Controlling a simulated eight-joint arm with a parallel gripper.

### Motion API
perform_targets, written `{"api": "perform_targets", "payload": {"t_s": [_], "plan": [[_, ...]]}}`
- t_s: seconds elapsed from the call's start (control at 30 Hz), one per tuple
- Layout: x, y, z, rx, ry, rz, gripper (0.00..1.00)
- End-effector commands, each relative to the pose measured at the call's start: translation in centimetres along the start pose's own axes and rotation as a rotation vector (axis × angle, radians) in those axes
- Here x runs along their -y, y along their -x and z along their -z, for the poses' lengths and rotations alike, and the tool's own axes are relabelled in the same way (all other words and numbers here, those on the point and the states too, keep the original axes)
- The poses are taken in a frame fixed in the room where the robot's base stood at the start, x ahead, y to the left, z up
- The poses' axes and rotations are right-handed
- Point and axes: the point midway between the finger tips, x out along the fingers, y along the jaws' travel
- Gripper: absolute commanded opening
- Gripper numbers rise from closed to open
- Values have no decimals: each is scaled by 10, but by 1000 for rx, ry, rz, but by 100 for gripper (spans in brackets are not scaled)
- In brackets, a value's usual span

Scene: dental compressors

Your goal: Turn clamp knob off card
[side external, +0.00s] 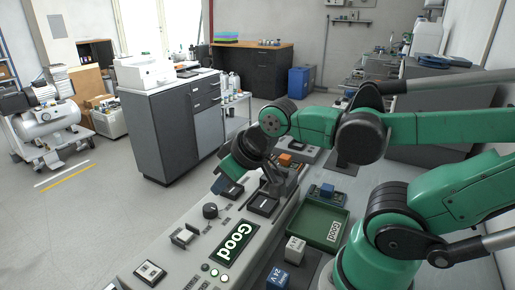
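A grey test bench (215,262) with a green "Good" display (229,243) runs through the lower middle. A round black knob (210,211) stands on its top, left of the display; I cannot tell whether it is the clamp knob. A small pale block (185,236) sits in front of this knob. My gripper (226,188) points down over the bench, behind and a little right of the black knob. Its fingers are small and dark, so their opening is unclear. No card can be made out clearly.
A green tray (305,243) labelled "Good" lies right of the bench. A white block (295,250) and a blue "24 V" block (279,278) stand in front of it. An orange part (285,160) sits farther back. A grey cabinet (172,138) stands behind left.

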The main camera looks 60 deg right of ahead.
Motion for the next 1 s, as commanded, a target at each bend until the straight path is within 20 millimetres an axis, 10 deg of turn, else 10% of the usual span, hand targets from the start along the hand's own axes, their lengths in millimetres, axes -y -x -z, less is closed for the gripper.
{"api": "perform_targets", "payload": {"t_s": [0.2, 0.7, 1.0], "plan": [[-24, -2, 14, 71, 34, -46, 65], [-207, -40, 15, 526, 213, -16, 65], [-258, -53, -16, 616, 249, 79, 65]]}}
